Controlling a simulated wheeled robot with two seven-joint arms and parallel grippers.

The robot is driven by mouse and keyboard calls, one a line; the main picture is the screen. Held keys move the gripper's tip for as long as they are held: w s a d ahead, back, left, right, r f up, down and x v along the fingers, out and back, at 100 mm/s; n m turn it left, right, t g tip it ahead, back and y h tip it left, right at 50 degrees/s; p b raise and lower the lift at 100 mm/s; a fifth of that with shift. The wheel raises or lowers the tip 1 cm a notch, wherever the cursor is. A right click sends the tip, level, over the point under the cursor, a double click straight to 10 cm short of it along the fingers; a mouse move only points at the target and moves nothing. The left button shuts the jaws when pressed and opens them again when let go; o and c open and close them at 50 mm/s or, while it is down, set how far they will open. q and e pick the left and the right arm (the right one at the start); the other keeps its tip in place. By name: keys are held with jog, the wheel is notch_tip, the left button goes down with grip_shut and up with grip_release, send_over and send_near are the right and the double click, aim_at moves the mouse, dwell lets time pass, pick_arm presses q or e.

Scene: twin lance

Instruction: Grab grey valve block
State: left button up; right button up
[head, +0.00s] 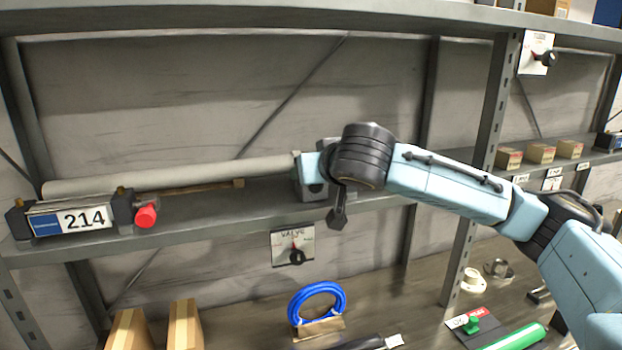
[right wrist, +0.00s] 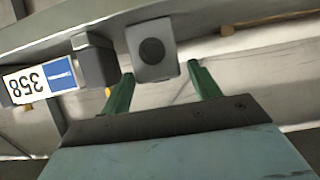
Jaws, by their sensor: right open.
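The grey valve block (right wrist: 152,48) is a squared block with a dark round spot on its face. In the right wrist view it sits beyond and between the green fingers of my right gripper (right wrist: 160,78). My left gripper is not in view.
A dark block (right wrist: 94,62) and an upside-down 358 label (right wrist: 40,82) are left of the valve block. A long grey tube (head: 180,174) lies on the shelf (head: 220,217), with a 214 label (head: 82,219) and red knob (head: 146,215) at its left end.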

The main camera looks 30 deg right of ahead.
jog(key=p+x, duration=0.1)
jog(key=x, duration=0.3)
jog(key=shift+w+d, duration=0.2)
jog(key=shift+w, duration=0.05)
jog(key=c, duration=0.9)
